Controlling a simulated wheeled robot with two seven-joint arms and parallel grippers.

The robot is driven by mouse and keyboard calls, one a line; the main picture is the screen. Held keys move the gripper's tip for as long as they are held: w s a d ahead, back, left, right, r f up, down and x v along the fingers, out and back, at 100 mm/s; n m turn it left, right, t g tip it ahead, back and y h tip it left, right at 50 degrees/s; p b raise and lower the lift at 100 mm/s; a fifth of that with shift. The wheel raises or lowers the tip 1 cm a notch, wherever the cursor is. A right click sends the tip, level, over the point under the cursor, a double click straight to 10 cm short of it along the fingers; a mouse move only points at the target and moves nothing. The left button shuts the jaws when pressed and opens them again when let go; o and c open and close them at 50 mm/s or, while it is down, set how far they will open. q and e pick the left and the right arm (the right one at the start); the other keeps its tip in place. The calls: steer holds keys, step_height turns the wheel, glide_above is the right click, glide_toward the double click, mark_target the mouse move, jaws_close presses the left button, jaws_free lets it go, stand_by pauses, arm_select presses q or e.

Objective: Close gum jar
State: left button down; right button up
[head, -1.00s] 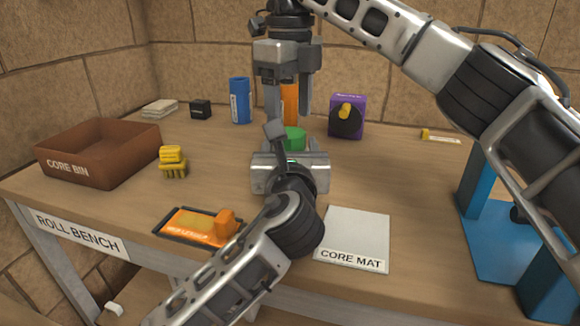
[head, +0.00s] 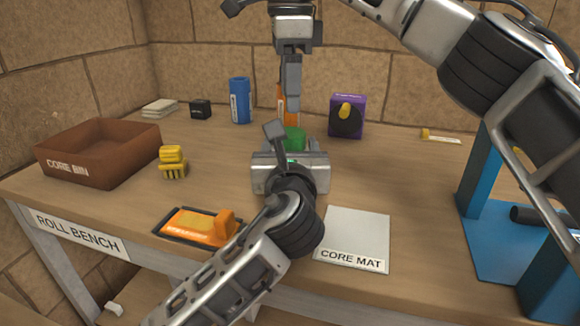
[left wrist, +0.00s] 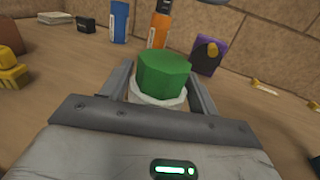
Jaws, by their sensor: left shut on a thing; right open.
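The gum jar has a green lid (head: 295,138) that sits on top of a white jar body (left wrist: 165,101). In the head view the body is hidden by my left gripper (head: 290,150). My left gripper is shut around the jar body, with one finger on each side in the left wrist view. My right gripper (head: 291,100) hangs above and slightly behind the lid, pointing down, open and apart from it. Its fingers overlap in the head view. Whether the lid is fully tight cannot be told.
An orange bottle (left wrist: 159,30), blue bottle (head: 239,101) and purple box (head: 357,105) stand behind the jar. A yellow item (head: 173,160) and the brown core bin (head: 92,165) are left. An orange tool (head: 195,227) and bare core mat (head: 355,233) lie in front.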

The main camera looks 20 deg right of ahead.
mark_target(290, 133)
step_height(290, 133, down, 8)
steer(key=shift+r, duration=0.1)
stand_by(0.4)
steer(key=c, duration=1)
steer(key=m, duration=0.5)
steer(key=o, duration=1.2)
steer(key=shift+c, duration=0.2)
step_height(290, 133, up, 12)
